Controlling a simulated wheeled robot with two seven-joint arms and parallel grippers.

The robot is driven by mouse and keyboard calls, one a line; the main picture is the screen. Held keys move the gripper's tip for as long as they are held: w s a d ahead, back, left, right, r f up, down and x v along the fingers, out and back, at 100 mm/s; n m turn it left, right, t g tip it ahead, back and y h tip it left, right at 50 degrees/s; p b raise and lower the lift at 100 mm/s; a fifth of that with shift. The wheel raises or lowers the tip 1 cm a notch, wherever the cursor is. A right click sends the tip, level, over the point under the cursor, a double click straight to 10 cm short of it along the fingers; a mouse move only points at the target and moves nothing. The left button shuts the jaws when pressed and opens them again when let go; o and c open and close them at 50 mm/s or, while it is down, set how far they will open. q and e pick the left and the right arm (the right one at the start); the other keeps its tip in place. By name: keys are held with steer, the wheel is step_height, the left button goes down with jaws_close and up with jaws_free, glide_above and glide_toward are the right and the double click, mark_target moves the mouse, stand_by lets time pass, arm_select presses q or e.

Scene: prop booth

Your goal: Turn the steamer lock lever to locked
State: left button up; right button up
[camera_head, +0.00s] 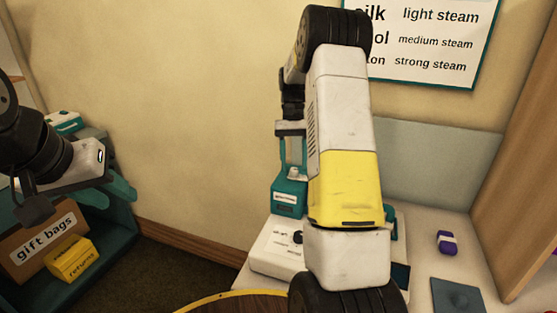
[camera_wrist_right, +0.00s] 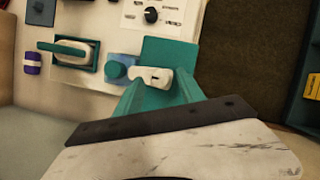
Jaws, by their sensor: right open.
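The teal steamer unit (camera_head: 288,197) with a small white label stands at the back left of the counter, partly behind my right arm. In the right wrist view its teal face (camera_wrist_right: 172,50) carries what looks like the lock lever (camera_wrist_right: 150,76), a short white piece with a dark slot, lying roughly crosswise. My right gripper (camera_wrist_right: 160,88) is open, its teal fingers close to the lever on either side. I cannot tell whether they touch it. In the head view my right gripper (camera_head: 291,155) hangs just above the steamer. My left gripper (camera_head: 112,185) is at the far left, away from the counter; its finger gap is unclear.
A white panel with a black dial (camera_wrist_right: 151,14) adjoins the steamer. A teal-handled item (camera_wrist_right: 70,50), a blue pad (camera_wrist_right: 118,68) and a purple item (camera_head: 446,242) are nearby. A gift bags box (camera_head: 38,245) and yellow returns box (camera_head: 72,259) sit at left. A wall stands behind.

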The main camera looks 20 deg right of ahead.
steer(key=v, duration=0.7)
steer(key=shift+a, duration=0.1)
